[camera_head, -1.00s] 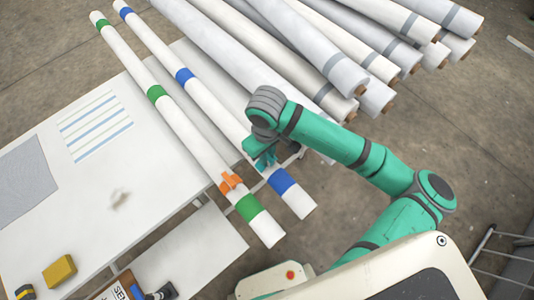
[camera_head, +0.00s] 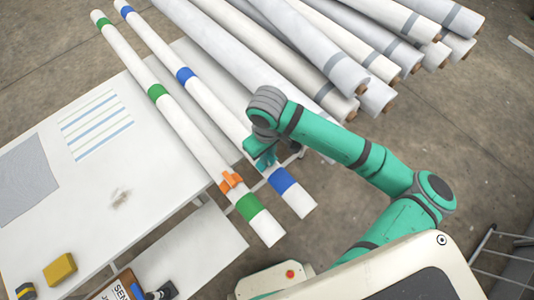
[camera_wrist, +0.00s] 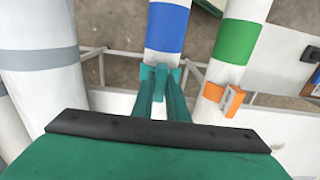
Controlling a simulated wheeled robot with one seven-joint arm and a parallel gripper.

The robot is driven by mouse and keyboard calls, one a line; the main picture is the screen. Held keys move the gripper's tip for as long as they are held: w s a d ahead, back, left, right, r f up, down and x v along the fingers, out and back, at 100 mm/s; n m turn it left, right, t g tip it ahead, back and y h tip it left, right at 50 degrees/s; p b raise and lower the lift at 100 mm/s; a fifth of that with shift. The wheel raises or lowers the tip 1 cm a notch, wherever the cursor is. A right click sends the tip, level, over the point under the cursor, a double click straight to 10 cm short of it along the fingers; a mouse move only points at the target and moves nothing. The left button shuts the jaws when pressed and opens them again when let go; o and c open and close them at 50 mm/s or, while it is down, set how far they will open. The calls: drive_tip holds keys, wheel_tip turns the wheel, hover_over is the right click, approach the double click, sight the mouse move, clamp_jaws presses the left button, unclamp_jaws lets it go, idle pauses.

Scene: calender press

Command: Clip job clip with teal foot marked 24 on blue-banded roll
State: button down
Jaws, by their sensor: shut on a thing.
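The blue-banded roll (camera_head: 228,124) lies slanting across the left part of the head view, with a blue band (camera_head: 282,181) near its close end. My gripper (camera_head: 264,160) is over this roll, just beyond that band. In the wrist view my gripper (camera_wrist: 160,78) is shut on a small teal piece, the job clip (camera_wrist: 161,69), which lines up with the white sleeve of the roll beside the blue band (camera_wrist: 167,27). The fingers hide much of the clip. I cannot read a mark on it, nor tell whether it touches the roll.
A green-banded roll (camera_head: 185,130) lies parallel on the left, with an orange clip (camera_head: 231,181) on it near its green band. Several grey-banded rolls (camera_head: 320,50) are stacked at the upper right. A white table (camera_head: 150,180) holds a yellow block (camera_head: 60,269).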

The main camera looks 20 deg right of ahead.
drive_tip(key=shift+f, duration=0.45)
idle(0.9)
drive_tip(key=c, duration=1.2)
unclamp_jaws()
drive_tip(key=shift+r, duration=0.1)
drive_tip(key=shift+r, duration=3.4)
